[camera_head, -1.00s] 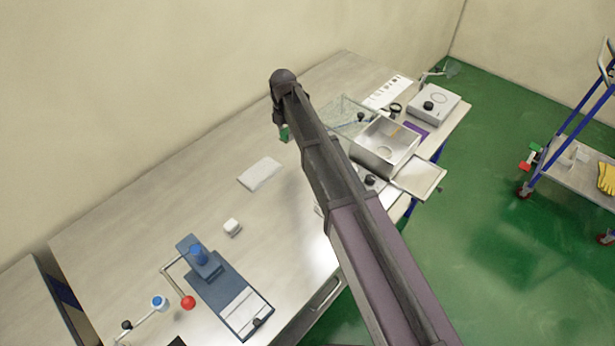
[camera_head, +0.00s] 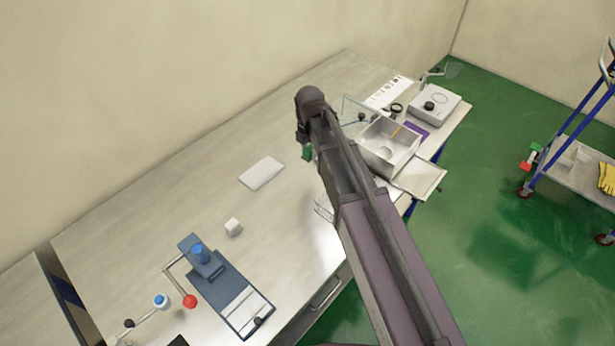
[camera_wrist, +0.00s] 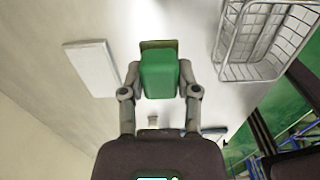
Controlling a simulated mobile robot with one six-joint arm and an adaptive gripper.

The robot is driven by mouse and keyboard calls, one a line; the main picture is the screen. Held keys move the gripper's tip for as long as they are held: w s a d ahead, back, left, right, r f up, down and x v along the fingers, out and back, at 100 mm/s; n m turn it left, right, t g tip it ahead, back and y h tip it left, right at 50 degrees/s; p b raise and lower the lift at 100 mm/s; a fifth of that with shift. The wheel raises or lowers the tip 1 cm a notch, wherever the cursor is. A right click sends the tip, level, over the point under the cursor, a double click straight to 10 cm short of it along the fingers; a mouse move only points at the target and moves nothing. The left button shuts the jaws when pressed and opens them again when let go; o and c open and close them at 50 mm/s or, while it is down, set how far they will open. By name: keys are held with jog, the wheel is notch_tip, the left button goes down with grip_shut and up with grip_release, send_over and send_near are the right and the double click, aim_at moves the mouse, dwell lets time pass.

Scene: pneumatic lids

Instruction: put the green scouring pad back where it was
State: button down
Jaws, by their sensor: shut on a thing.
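The green scouring pad (camera_wrist: 159,76) is a green block with a darker olive layer along its far edge. My gripper (camera_wrist: 158,82) is shut on it, with one finger on each side, in the wrist view. In the head view only a small green part of the pad (camera_head: 307,153) shows beside my arm's end, above the table. My gripper's fingers are mostly hidden there by my arm. Where the pad was before cannot be told from these frames.
A wire basket (camera_wrist: 264,40) stands to the right in the wrist view. A white flat block (camera_head: 262,173) and a small white cube (camera_head: 233,227) lie on the table (camera_head: 150,215). A metal box (camera_head: 388,150) stands right of my arm. The table's middle is largely clear.

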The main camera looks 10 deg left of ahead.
jog(key=shift+f, duration=0.1)
jog(key=b, duration=0.6)
send_over(309, 178)
notch_tip(309, 178, down, 6)
jog(key=shift+w+f, duration=0.1)
jog(key=shift+f+b, duration=1.85)
jog(key=shift+b, duration=0.2)
jog(key=shift+f, duration=0.2)
jog(key=shift+c, duration=1.7)
grip_release()
jog(key=shift+r, duration=0.1)
jog(key=shift+r, duration=0.15)
notch_tip(309, 178, up, 12)
jog(key=p, duration=1.2)
